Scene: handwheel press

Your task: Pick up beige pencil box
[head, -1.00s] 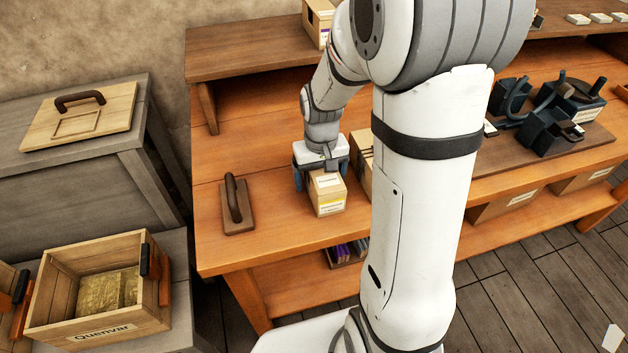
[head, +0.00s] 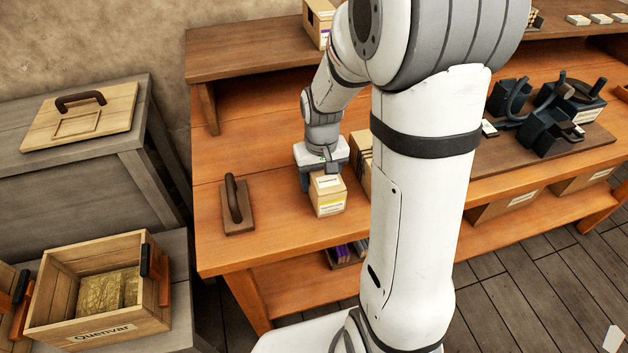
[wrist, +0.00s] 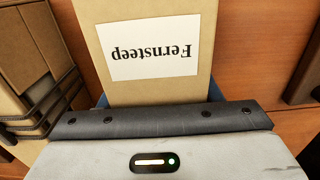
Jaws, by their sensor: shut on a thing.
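A beige box (head: 328,203) with pale labels stands on the orange wooden bench, left of my arm's column. My gripper (head: 323,179) is down over its rear part, shut on it. In the wrist view the beige box (wrist: 150,85) fills the upper middle, and its white label reads "Fernsteep" upside down. Slivers of blue finger show at both sides of the box; the fingertips are hidden. The box appears to rest on the bench.
A strapped cardboard bundle (head: 361,160) stands close right of the box. A dark wooden handled block (head: 236,205) lies to the left on the bench (head: 270,240). An upper shelf (head: 245,55) runs behind. A crate labelled "Quenvar" (head: 100,330) stands lower left.

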